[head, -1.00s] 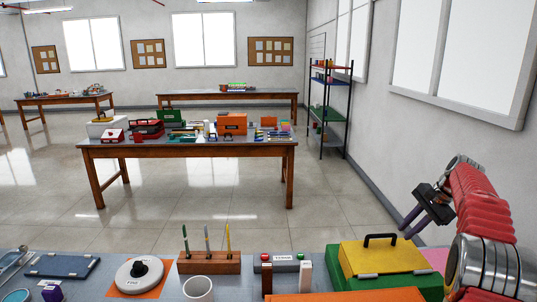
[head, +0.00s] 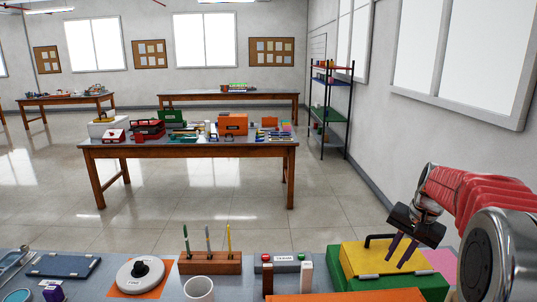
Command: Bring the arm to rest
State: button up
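My gripper (head: 403,250) is at the right in the head view, at the end of my red arm. Its two purple fingers point down and are spread apart, with nothing visible between them. It is in front of or above the right part of a green box with a yellow lid (head: 362,262); I cannot tell the exact height. The gripper hides part of the lid and box. No eyeglass frames can be made out.
The near bench holds a wooden block with upright tools (head: 210,263), a white mug (head: 199,288), a white round device (head: 139,272) on an orange mat, and a dark blue tray (head: 63,265). Open floor (head: 200,215) lies beyond, before a wooden table (head: 190,145).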

jog(key=s+a+n, duration=0.1)
jog(key=s+a, duration=0.1)
jog(key=s, duration=0.1)
jog(key=s+a+r+n, duration=0.1)
jog(key=s+a, duration=0.2)
jog(key=s, duration=0.1)
jog(key=s+a+n+h, duration=0.1)
jog(key=s+a, duration=0.2)
jog(key=s, duration=0.1)
jog(key=shift+s+a+r+n, duration=0.1)
jog(key=shift+r+n, duration=0.3)
jog(key=s+a+n, duration=0.1)
jog(key=s+a, duration=0.1)
jog(key=s, duration=0.3)
jog(key=s+a+n+t, duration=0.1)
jog(key=s+a, duration=0.2)
jog(key=s, duration=0.2)
jog(key=s+a+n+t, duration=0.1)
jog(key=s+a, duration=0.2)
jog(key=s, duration=0.2)
jog(key=shift+s+a+f+n+h, duration=0.15)
jog(key=shift+a+f+n+h, duration=0.15)
jog(key=shift+f+h, duration=0.1)
jog(key=shift+n+t, duration=0.5)
jog(key=shift+t, duration=0.2)
jog(key=s+a+r, duration=0.1)
jog(key=a+r, duration=0.1)
jog(key=r, duration=0.1)
jog(key=shift+s+a, duration=0.25)
jog(key=shift+s, duration=0.15)
